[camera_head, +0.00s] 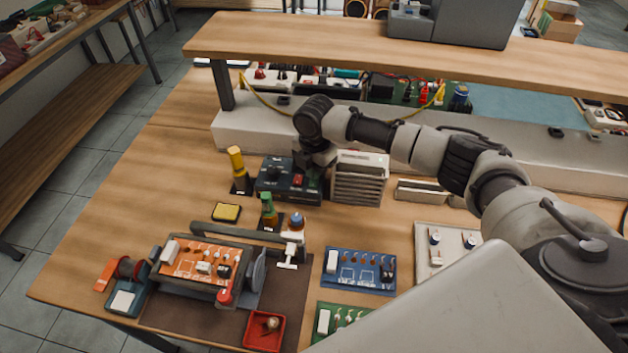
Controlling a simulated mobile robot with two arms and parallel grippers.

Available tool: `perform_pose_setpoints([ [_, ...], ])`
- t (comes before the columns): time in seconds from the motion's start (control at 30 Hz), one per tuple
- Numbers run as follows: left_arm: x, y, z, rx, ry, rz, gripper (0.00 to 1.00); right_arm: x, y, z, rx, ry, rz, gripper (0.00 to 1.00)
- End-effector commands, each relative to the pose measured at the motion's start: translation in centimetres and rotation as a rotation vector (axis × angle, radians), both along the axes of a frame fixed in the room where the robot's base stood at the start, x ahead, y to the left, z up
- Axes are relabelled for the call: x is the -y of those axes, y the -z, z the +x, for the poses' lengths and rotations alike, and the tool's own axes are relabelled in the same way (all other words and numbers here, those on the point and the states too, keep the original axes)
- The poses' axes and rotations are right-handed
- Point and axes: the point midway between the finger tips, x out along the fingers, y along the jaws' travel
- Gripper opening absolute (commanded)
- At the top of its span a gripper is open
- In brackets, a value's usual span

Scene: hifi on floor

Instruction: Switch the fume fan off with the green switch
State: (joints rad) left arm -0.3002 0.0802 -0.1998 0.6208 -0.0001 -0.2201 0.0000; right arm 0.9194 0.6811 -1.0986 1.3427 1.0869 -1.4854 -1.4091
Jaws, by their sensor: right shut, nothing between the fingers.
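My right arm reaches in from the right, and its gripper (303,164) points down at the back of a dark control box (270,181) on the bench. The gripper is shut and empty. A red spot (298,180) shows on the box's front. I cannot make out a green switch; the gripper covers part of the box's top, and I cannot tell if the fingertips touch it. A grey slatted unit (359,180), possibly the fume fan, stands just right of the box. My left gripper is not in view.
A yellow-topped bottle (236,165) stands left of the box, with a green bottle (268,210) in front. A board holder with an orange circuit board (205,262), a red tray (263,330) and a blue board (358,271) lie nearer. A raised shelf (300,42) spans the back.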

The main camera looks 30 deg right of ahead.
Motion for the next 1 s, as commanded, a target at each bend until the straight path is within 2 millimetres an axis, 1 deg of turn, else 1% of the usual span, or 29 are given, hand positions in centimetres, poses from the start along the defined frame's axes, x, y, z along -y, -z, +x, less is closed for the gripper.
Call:
perform_pose_setpoints([
  [0.7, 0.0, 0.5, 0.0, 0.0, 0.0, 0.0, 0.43, 0.0, 1.2, 0.0, -0.001, 0.0, 0.0, 0.0],
  [0.87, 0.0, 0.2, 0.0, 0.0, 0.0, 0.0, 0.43, 0.0, 1.0, -0.1, -0.003, 0.0, 0.0, 0.0],
  [1.0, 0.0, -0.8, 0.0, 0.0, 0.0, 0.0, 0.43, 0.0, 0.0, -0.1, -0.004, 0.0, -0.001, 0.0],
])
